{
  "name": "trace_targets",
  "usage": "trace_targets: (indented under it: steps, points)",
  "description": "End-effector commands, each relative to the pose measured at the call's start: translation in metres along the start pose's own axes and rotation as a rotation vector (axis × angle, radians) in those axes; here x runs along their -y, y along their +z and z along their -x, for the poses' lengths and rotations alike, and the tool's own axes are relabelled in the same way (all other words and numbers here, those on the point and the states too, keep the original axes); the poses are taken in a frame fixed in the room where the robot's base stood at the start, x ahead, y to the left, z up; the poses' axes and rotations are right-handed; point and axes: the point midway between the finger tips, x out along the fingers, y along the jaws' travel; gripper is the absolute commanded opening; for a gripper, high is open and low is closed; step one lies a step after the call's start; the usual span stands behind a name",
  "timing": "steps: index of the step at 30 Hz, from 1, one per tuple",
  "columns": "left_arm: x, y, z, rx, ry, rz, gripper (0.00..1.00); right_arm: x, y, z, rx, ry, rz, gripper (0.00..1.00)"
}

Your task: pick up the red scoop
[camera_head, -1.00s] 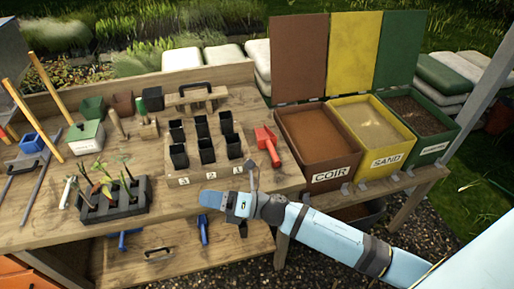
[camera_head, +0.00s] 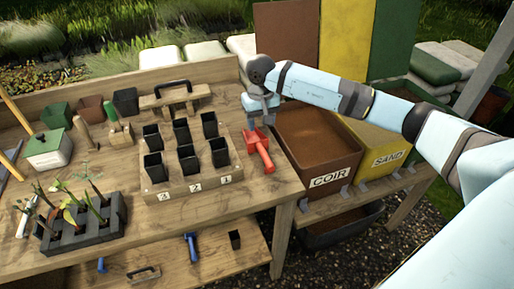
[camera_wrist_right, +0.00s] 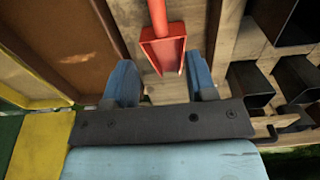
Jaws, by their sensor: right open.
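The red scoop (camera_head: 254,143) lies on the wooden bench, right of the black pots and left of the coir box. Its pan is toward the back and its handle toward the front edge. My right gripper (camera_head: 262,118) hangs at the pan's far end. In the right wrist view, my right gripper (camera_wrist_right: 162,80) is open with two blue fingers and nothing between them. The scoop's pan (camera_wrist_right: 162,52) is just ahead of the gap between the fingers, its handle running out of the top of the picture. My left gripper is not in view.
The coir box (camera_head: 330,181) and sand box (camera_head: 390,158) stand close on the right. A wooden rack (camera_head: 205,184) with several black pots is on the left, and a seedling tray (camera_head: 112,217) is farther left. Bare bench lies in front of the scoop.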

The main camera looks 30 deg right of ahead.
Motion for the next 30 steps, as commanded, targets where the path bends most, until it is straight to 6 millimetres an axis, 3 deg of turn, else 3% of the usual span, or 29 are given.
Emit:
trace_targets:
  steps: [3, 9, 16, 24, 30]
  points:
    - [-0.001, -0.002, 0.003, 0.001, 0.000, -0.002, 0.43, 0.001, 0.002, -0.026, 0.006, -0.002, -0.002, 0.51]
    - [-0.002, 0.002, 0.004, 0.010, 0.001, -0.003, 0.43, 0.002, 0.001, -0.056, 0.002, -0.005, -0.002, 0.51]
    - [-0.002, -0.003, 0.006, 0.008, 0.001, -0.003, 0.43, 0.001, 0.004, -0.073, 0.004, -0.005, -0.002, 0.51]
    - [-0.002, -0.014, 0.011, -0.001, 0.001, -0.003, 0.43, 0.001, 0.009, -0.110, 0.003, -0.006, -0.002, 0.51]
    - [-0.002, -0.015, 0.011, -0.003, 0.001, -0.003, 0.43, 0.000, 0.008, -0.115, 0.000, -0.006, -0.002, 0.51]
